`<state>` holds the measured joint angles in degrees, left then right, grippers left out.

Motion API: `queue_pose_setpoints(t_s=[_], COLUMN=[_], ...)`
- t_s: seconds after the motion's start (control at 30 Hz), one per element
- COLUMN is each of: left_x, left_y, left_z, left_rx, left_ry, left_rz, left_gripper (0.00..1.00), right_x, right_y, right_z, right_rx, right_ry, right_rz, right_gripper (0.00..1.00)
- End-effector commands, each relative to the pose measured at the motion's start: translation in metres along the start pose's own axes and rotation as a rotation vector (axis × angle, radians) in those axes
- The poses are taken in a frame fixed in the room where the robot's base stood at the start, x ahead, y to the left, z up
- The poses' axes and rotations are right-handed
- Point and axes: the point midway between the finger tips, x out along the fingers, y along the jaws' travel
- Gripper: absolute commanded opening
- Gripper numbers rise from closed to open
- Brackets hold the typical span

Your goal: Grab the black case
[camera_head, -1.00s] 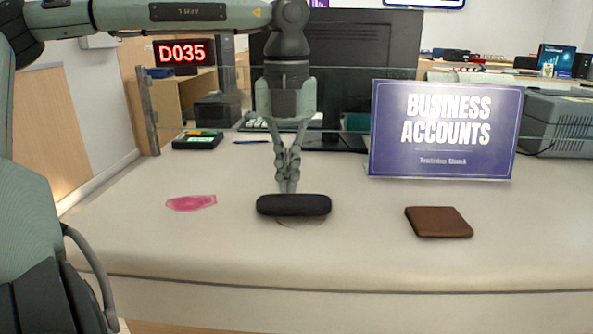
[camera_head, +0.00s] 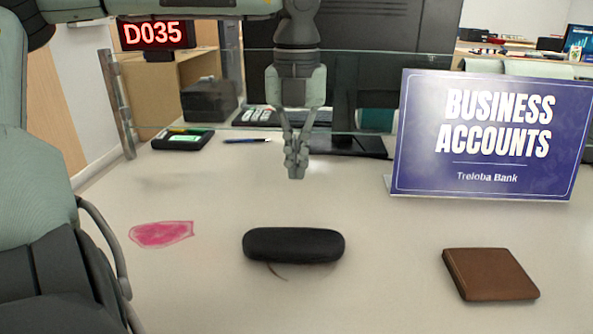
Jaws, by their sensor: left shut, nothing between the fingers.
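The black case (camera_head: 293,245) is a rounded, elongated case lying sideways on the pale counter, near the middle of the head view. A thin dark strand shows at its front edge. My left gripper (camera_head: 296,172) points down above the counter, above and apart from the case in the picture. Its fingers are shut with nothing between them. My right gripper is not in view.
A pink flat item (camera_head: 162,234) lies left of the case and a brown wallet (camera_head: 490,274) lies to the right. A blue sign (camera_head: 490,140) stands behind the wallet. A glass screen (camera_head: 390,95), a card terminal (camera_head: 183,139) and a pen (camera_head: 247,141) are farther back.

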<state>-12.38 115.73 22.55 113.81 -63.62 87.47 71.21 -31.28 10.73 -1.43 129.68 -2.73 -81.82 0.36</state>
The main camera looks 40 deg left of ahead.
Motion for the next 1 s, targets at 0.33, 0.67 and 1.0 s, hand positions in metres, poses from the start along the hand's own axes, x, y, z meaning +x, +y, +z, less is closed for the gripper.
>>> queue_pose_setpoints(t_s=[0.33,0.67,1.0], left_x=[0.076,0.080,0.080], left_y=[0.001,0.000,0.001], left_z=[-0.001,-0.036,-0.040], left_rx=[0.000,0.000,-0.002], left_ry=[0.006,0.001,0.000], left_rz=[0.002,-0.001,0.000], left_gripper=[0.00,0.00,0.00], right_x=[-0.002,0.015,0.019], right_y=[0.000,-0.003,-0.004], right_z=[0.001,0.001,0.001], right_rx=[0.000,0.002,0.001], right_ry=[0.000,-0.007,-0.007], right_rz=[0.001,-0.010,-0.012], right_gripper=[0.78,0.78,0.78])
